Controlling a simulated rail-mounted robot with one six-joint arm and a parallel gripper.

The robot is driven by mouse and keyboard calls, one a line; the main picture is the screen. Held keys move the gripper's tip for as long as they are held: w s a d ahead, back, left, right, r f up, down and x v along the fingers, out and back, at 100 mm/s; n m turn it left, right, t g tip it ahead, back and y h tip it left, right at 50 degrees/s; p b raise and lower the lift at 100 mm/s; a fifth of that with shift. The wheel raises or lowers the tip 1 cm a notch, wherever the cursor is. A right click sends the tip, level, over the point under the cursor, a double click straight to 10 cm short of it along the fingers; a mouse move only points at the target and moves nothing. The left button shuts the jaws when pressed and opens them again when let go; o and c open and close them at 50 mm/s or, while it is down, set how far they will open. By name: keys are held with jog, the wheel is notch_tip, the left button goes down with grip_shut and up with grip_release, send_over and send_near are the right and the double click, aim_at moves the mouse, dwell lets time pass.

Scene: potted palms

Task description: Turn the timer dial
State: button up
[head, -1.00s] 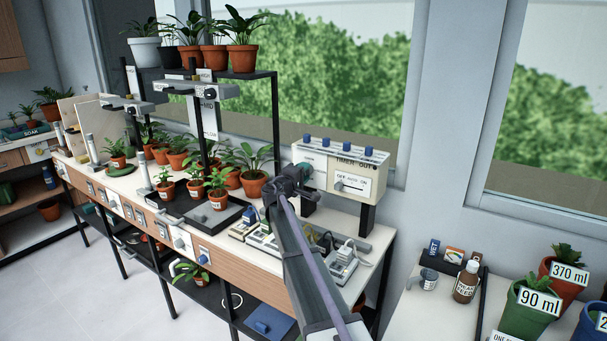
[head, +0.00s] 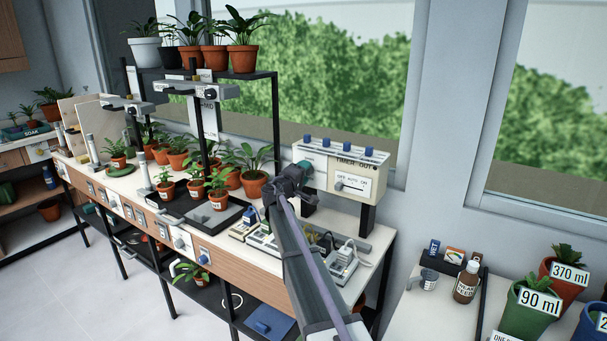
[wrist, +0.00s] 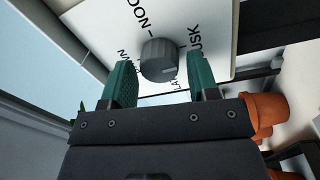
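The timer box (head: 345,178) is cream, on dark posts at the back right of the bench, with "TIMER OUT" and "OFF AUTO ON" on its front. My gripper (head: 304,168) is at the left part of this box. In the wrist view, the grey ribbed dial (wrist: 160,60) stands on a white face with words around it, partly readable as "NOON" and "DUSK". My gripper (wrist: 160,78) is open, with one green finger on each side of the dial and a visible gap to each. In the head view my gripper hides the dial.
Blue knobs (head: 340,145) line the top of the timer box. Power strips and plugs (head: 342,262) lie on the bench below. Potted plants (head: 254,170) stand close to the left of my gripper. A window is behind.

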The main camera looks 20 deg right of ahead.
jog(key=shift+o, duration=0.6)
jog(key=v, duration=1)
jog(key=shift+s+a+b, duration=0.2)
jog(key=shift+a+b, duration=0.1)
jog(key=shift+a, duration=0.05)
